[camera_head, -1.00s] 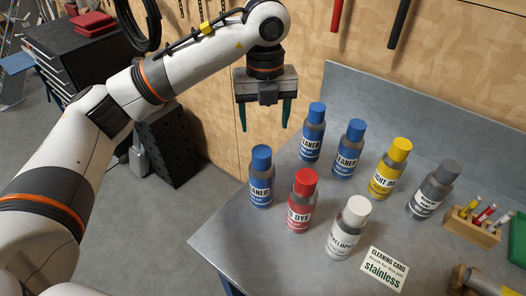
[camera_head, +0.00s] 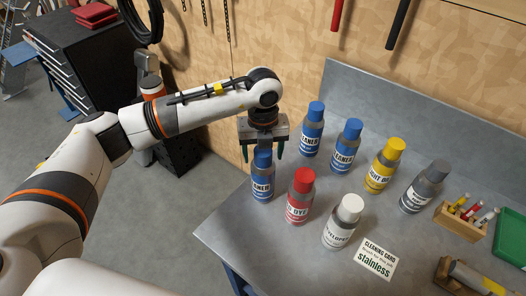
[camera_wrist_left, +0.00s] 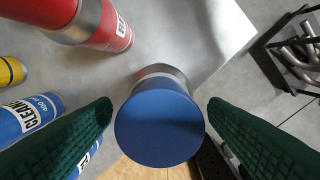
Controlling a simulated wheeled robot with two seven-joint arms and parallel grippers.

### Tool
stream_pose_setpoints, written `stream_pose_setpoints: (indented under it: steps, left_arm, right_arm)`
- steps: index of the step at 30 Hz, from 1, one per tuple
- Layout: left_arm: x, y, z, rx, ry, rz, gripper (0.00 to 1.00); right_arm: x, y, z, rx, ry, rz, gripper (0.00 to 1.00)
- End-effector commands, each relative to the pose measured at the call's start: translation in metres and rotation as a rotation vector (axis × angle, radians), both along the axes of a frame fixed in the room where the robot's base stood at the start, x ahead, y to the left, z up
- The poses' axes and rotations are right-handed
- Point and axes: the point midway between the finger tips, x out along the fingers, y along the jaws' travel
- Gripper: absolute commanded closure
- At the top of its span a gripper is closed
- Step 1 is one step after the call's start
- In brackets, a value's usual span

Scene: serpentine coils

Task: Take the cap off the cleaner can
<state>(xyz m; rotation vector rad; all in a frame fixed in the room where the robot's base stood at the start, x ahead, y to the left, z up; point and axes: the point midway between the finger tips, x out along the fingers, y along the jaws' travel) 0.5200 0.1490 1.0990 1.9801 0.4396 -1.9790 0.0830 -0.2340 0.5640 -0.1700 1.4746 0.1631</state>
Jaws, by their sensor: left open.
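Three cleaner cans with blue caps stand on the grey bench: a front-left can (camera_head: 262,187), a back can (camera_head: 309,141) and one to its right (camera_head: 344,160). All three are capped. My left gripper (camera_head: 262,152) is open above and behind the front-left can, whose cap (camera_head: 263,159) overlaps it in the head view. In the left wrist view, a blue cap (camera_wrist_left: 160,128) lies centred between the two green fingers, with gaps on both sides; another cleaner can (camera_wrist_left: 28,118) lies left of the fingers. My right gripper is not in view.
A red dye can (camera_head: 299,207) stands close to the front-left can. A white-capped developer can (camera_head: 341,234), a yellow-capped can (camera_head: 378,178) and a grey-capped can (camera_head: 418,196) stand further right. The bench's left edge is near.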

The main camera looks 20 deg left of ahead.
Motion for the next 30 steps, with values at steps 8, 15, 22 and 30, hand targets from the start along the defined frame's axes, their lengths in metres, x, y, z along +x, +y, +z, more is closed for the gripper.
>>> stream_pose_setpoints:
  steps: [8, 15, 22, 30]
  left_arm:
    - [0.0, 0.0, 0.0, 0.0, 0.001, 0.0, 0.63]
    - [0.0, 0.0, 0.0, 0.0, 0.001, 0.0, 0.79]
    - [0.001, -0.001, 0.011, -0.002, -0.002, -0.001, 0.79]
    - [0.001, -0.001, 0.063, -0.002, -0.005, -0.001, 0.79]
  right_arm:
    - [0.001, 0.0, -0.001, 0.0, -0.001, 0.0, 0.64]
    - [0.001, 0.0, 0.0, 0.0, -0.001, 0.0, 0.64]
    - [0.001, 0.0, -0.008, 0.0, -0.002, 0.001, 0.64]
    - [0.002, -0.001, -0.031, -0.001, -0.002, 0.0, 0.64]
